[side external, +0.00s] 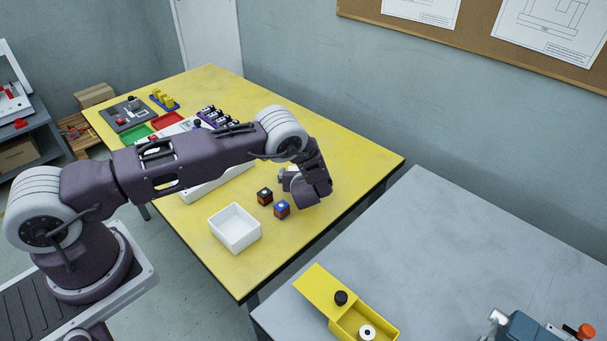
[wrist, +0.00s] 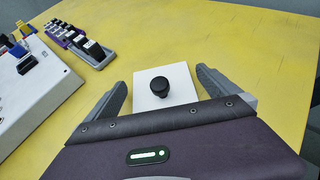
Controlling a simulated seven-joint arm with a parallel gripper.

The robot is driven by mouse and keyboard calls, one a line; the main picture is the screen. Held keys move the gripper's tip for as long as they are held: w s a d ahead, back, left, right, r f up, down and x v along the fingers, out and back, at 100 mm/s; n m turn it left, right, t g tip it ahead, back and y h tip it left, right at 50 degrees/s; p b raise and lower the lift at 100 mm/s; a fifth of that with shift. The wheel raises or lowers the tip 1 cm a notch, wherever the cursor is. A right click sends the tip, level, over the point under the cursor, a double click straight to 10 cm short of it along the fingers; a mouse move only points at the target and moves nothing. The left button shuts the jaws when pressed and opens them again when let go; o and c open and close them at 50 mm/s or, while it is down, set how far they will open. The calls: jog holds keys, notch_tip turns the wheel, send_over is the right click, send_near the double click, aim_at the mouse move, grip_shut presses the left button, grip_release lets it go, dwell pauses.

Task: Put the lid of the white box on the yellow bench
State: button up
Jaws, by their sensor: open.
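The lid (wrist: 177,96) of the white box is a white square plate with a round black knob (wrist: 160,87). In the wrist view it lies between the two fingers of my gripper (wrist: 160,76), with the yellow bench around it. My gripper is open, with a visible gap between each finger and the knob. In the side view my gripper (side external: 289,183) is low over the yellow bench (side external: 330,152) and mostly hides the lid. The white box (side external: 235,240) stands open and empty-looking on the bench, to the left and nearer the camera.
A white panel (wrist: 35,90) and a grey holder with black parts (wrist: 85,48) are at the left. The bench right of my gripper is clear.

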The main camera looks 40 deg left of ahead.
jog(key=v, duration=1.2)
jog(key=shift+r, duration=0.35)
jog(key=s+a+r+n+g+h, duration=0.1)
jog(key=s+a+r+n+g, duration=0.15)
jog(key=s+r+n, duration=0.75)
jog(key=s+a+r+n+g, duration=0.25)
jog(key=s+r+n, duration=0.4)
jog(key=r, duration=0.75)
jog(key=s+d+r+n+t+h, duration=0.1)
jog(key=s+d+r+n+h, duration=0.2)
jog(key=s, duration=0.5)
jog(key=s+d+r+n+t+h, duration=0.1)
jog(key=s+d+r+n+h, duration=0.3)
jog(key=s+d+n, duration=0.3)
jog(key=shift+s+d+r+h, duration=0.3)
jog(key=shift+s+d+r, duration=0.3)
jog(key=shift+s, duration=0.65)
